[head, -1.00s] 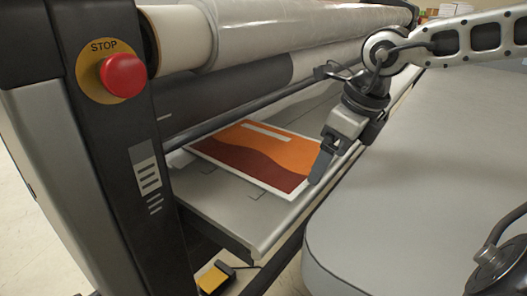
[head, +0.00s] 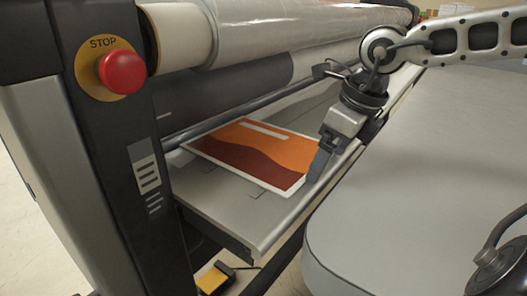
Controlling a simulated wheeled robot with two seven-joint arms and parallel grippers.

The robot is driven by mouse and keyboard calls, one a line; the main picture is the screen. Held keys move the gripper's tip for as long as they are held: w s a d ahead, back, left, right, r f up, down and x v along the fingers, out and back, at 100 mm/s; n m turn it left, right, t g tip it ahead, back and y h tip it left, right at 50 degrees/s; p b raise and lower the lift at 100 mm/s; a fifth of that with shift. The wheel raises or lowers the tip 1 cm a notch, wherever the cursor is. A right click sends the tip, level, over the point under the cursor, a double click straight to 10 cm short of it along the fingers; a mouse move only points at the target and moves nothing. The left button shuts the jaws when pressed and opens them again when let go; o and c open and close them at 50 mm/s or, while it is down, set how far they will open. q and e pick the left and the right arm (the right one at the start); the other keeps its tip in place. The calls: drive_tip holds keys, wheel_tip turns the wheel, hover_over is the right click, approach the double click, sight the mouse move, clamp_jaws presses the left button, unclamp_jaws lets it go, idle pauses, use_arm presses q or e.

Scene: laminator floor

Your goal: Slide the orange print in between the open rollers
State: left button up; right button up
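The orange print (head: 255,151), with a dark red wave and a white border, lies flat on the machine's grey feed tray (head: 225,208). Its far left edge is close to the dark bar in front of the rollers (head: 225,92). My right gripper (head: 314,176) comes in from the right, its dark fingers pointing down at the print's near right corner. The fingers look close together and overlap the print's edge in view; whether they pinch it cannot be told. The gap between the rollers is hidden. My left gripper is not in view.
A red STOP button (head: 122,73) sits on the dark side post (head: 130,190) at the left. A yellow pedal (head: 212,279) is on the floor below the tray.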

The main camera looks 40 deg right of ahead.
sight(298, 161)
drive_tip(key=shift+a, duration=0.1)
drive_tip(key=shift+s+a+b, duration=0.1)
drive_tip(key=shift+a+b, duration=0.2)
drive_tip(key=shift+w, duration=0.2)
drive_tip(key=shift+w+a, duration=0.25)
drive_tip(key=shift+w, duration=0.5)
drive_tip(key=shift+w+a, duration=0.2)
drive_tip(key=shift+w, duration=0.6)
drive_tip(key=shift+w+a, duration=0.25)
drive_tip(key=shift+w, duration=0.5)
idle(0.4)
drive_tip(key=shift+s+b, duration=0.2)
drive_tip(key=shift+b, duration=0.15)
drive_tip(key=shift+s+a+b, duration=0.1)
drive_tip(key=shift+a+b, duration=0.1)
drive_tip(key=shift+b, duration=0.1)
